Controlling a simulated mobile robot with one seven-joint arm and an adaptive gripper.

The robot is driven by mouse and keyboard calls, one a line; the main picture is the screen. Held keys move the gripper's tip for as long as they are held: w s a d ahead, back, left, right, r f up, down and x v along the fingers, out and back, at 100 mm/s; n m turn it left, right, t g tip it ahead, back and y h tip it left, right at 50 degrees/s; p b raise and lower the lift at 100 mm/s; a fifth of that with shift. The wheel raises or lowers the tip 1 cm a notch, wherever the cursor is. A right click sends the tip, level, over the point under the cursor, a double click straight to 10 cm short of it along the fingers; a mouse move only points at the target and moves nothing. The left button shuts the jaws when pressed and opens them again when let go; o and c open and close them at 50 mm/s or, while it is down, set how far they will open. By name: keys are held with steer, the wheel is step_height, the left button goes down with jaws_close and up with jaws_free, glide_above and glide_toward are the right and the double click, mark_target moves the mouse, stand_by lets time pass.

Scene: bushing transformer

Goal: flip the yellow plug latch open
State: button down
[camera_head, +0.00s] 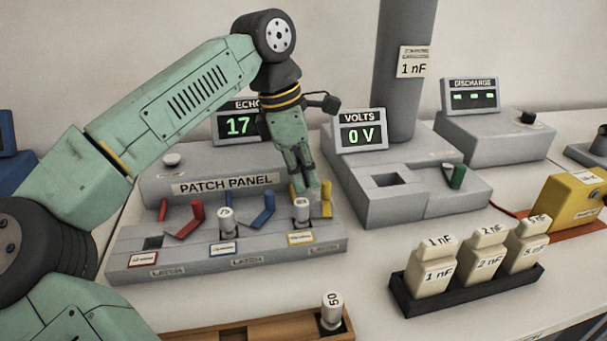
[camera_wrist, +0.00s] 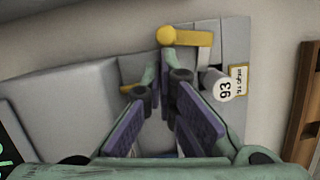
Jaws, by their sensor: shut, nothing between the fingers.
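The yellow latch (camera_head: 326,199) is at the right end of the grey patch panel (camera_head: 225,262), behind the white plug (camera_head: 302,213) with a yellow-edged label in front. In the wrist view the yellow latch (camera_wrist: 192,38) shows as a bar with a round knob at its left end. The plug marked 93 (camera_wrist: 222,89) stands beside it. My gripper (camera_head: 308,187) points down at the latch, shut and empty. In the wrist view its fingertips (camera_wrist: 160,62) are just below the knob; I cannot tell whether they touch it.
Red (camera_head: 190,219) and blue (camera_head: 263,212) latches stand to the left on the panel. Another white plug (camera_head: 226,220) sits in the middle socket. A wooden tray (camera_head: 250,324) with a plug marked 50 (camera_head: 331,310) lies in front. The VOLTS display (camera_head: 361,134) stands close to the right.

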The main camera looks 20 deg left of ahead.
steer(key=shift+w+d, duration=0.3)
steer(key=shift+w, duration=0.15)
steer(key=shift+w+d+p, duration=0.3)
steer(key=shift+s, duration=0.15)
stand_by(0.3)
steer(key=shift+s+a, duration=0.3)
steer(key=shift+s, duration=0.3)
steer(key=shift+r, duration=0.1)
